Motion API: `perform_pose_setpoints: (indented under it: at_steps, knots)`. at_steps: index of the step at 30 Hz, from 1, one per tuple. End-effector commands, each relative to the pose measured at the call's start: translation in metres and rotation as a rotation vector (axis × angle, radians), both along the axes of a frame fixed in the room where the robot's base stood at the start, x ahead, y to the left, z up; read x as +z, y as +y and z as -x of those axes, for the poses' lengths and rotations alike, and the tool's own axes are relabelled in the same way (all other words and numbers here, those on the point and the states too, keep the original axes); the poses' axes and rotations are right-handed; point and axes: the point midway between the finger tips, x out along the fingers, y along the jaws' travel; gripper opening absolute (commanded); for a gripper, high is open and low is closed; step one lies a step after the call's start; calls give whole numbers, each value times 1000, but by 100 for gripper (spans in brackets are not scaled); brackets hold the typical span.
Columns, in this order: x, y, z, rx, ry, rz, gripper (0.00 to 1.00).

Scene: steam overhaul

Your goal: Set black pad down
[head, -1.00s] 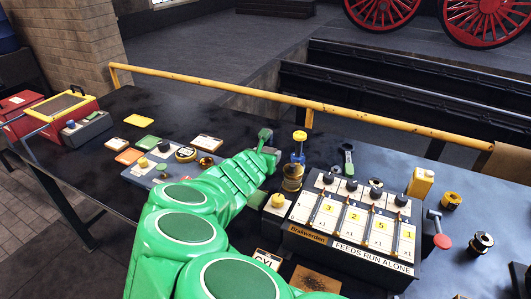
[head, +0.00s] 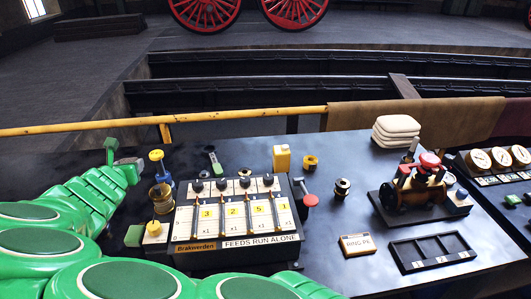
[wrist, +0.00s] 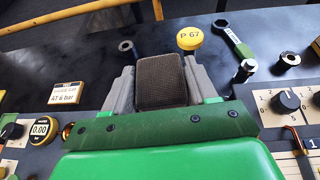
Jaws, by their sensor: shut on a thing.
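The black pad (wrist: 161,80) shows in the wrist view as a dark, brownish-black textured block. My gripper (wrist: 163,88) is shut on it, with one grey finger on each side. The pad is held over the dark bench, and I cannot tell how high it is. In the head view my gripper (head: 130,166) is at the left, just left of a blue and yellow fitting (head: 157,160). The pad cannot be made out there.
A control box (head: 236,222) with numbered columns stands right of my arm. A yellow-topped P 67 piece (wrist: 190,38) and a green spanner (wrist: 234,40) lie beyond the pad. A slotted tray (head: 432,236), a red-handled valve (head: 425,180) and white stacked pads (head: 396,130) are at the right.

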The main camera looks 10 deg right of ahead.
Motion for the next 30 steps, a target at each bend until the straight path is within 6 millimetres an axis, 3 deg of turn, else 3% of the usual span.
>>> perform_pose_setpoints:
  at_steps: [8,12,18,24,30]
  knots:
    - [6,-44,-56,-181,5,-5,23]
    - [11,-90,-94,-331,3,-5,23]
    - [14,-161,-136,-544,3,-3,23]
    - [11,-240,-164,-760,3,-1,23]
    - [8,-320,-178,-972,1,-1,23]
